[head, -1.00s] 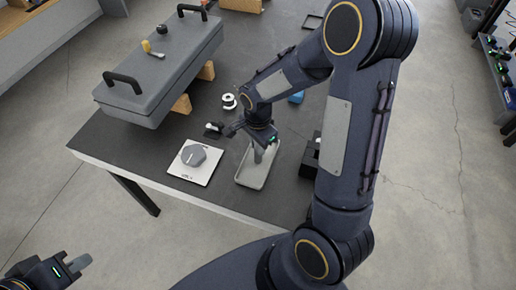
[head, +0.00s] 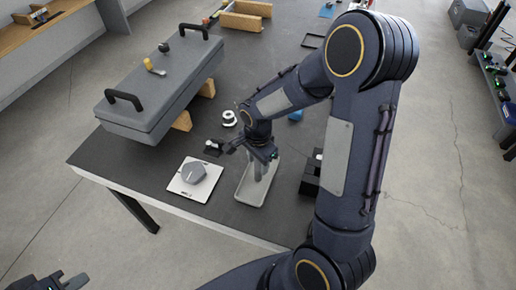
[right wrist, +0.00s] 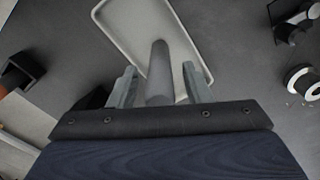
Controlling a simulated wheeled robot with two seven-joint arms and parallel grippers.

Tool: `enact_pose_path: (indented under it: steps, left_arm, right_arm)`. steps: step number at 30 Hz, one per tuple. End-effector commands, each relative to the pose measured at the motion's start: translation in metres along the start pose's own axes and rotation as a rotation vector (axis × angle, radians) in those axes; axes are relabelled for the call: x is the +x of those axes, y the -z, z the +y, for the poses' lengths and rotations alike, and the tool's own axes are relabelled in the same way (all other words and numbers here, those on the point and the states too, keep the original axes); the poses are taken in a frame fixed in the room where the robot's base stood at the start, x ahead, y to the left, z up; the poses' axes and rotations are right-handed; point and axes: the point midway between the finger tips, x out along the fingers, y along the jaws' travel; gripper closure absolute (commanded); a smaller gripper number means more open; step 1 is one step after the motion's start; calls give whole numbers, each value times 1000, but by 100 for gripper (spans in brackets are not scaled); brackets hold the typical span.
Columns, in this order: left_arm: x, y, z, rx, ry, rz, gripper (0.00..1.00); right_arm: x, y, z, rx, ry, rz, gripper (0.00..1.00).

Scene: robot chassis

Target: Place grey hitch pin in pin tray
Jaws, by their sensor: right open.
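The pin tray (head: 243,196) is a light grey shallow tray on the dark table, and its rim also shows in the right wrist view (right wrist: 108,22). My right gripper (head: 263,175) is over it. In the right wrist view, my right gripper (right wrist: 158,88) is open. The grey hitch pin (right wrist: 159,72), a plain cylinder, is between its fingers with a gap on each side. The pin is over or in the tray; whether it touches the tray floor is hidden. My left gripper (head: 73,283) is at the bottom left corner, partly cut off, away from the table.
A white plate (head: 183,188) with a grey hexagonal piece (head: 193,172) is left of the tray. A black block (head: 309,180) is to its right. A white ring-shaped spool (head: 229,118) is behind. A large grey case (head: 160,85) with black handles rests on wooden blocks.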

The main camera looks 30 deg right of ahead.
Motion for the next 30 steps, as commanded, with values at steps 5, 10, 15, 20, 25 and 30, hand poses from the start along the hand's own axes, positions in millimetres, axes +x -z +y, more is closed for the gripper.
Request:
enact_pose_path:
  steps: [5,10,15,20,25,30]
  left_arm:
    - [1,0,0,0,0,-1,100]
    - [0,0,0,0,0,-1,100]
    - [0,0,0,0,0,-1,100]
    - [0,0,0,0,0,-1,100]
    - [0,0,0,0,0,-1,100]
    - [0,0,0,0,0,-1,100]
  right_arm:
    - [-37,0,-2,0,10,1,56]
    - [-74,0,-2,-1,9,1,56]
    - [-101,0,-1,-1,5,0,56]
    - [-114,0,2,-12,10,-6,56]
    - [-137,-6,32,-190,99,-66,56]
    - [-162,-26,87,-560,305,-95,56]
